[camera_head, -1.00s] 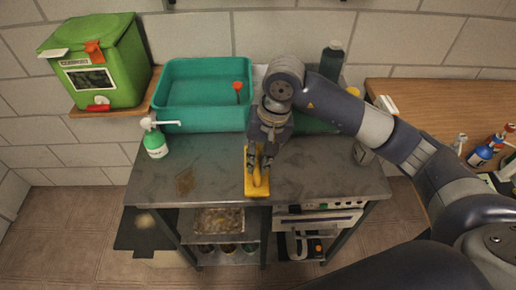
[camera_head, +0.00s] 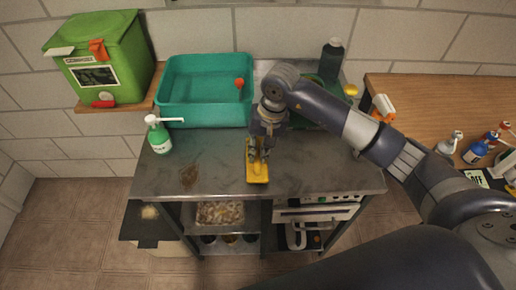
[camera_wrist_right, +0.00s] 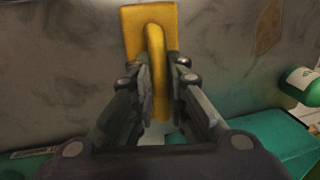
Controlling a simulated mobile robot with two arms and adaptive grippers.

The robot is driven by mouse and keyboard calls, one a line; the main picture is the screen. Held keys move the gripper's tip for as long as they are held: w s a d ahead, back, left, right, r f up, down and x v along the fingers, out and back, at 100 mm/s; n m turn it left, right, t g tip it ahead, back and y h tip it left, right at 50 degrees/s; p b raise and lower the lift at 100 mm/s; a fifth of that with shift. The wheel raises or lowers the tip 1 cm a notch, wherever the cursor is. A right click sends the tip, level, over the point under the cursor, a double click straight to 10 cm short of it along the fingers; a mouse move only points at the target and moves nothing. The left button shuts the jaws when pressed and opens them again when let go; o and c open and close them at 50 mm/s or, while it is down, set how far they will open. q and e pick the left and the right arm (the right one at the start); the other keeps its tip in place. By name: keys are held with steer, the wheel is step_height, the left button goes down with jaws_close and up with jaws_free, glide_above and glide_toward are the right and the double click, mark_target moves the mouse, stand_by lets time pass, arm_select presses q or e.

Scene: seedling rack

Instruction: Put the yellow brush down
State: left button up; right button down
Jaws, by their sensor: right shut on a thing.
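The yellow brush (camera_head: 258,175) is at the middle of the grey metal table (camera_head: 320,165), near its front edge. My right gripper (camera_head: 259,156) points down over it and is shut on its raised handle. In the right wrist view the gripper (camera_wrist_right: 160,95) has one finger on each side of the yellow handle (camera_wrist_right: 155,50), with the brush's flat body (camera_wrist_right: 135,20) beyond. Whether the brush's underside touches the table top is hard to tell. My left gripper is not in view.
A teal basin (camera_head: 205,110) stands at the table's back, with a green soap bottle (camera_head: 158,138) to its left. A brown stain (camera_head: 189,175) lies left of the brush. A dark bottle (camera_head: 330,62) stands at the back right. The table is clear right of the brush.

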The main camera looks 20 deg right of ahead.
steer(key=shift+f, duration=0.15)
steer(key=c, duration=1.7)
jaws_free()
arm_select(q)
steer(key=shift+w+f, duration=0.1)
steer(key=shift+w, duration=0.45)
arm_select(e)
steer(key=shift+o, duration=0.6)
steer(key=shift+r, duration=0.4)
arm_select(q)
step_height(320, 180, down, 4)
steer(key=b, duration=0.3)
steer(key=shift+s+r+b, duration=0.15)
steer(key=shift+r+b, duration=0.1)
steer(key=shift+b, duration=0.05)
arm_select(e)
step_height(320, 180, up, 11)
steer(key=d, duration=0.2)
steer(key=shift+s+d+r, duration=0.15)
steer(key=shift+s+r, duration=0.05)
steer(key=shift+s, duration=0.15)
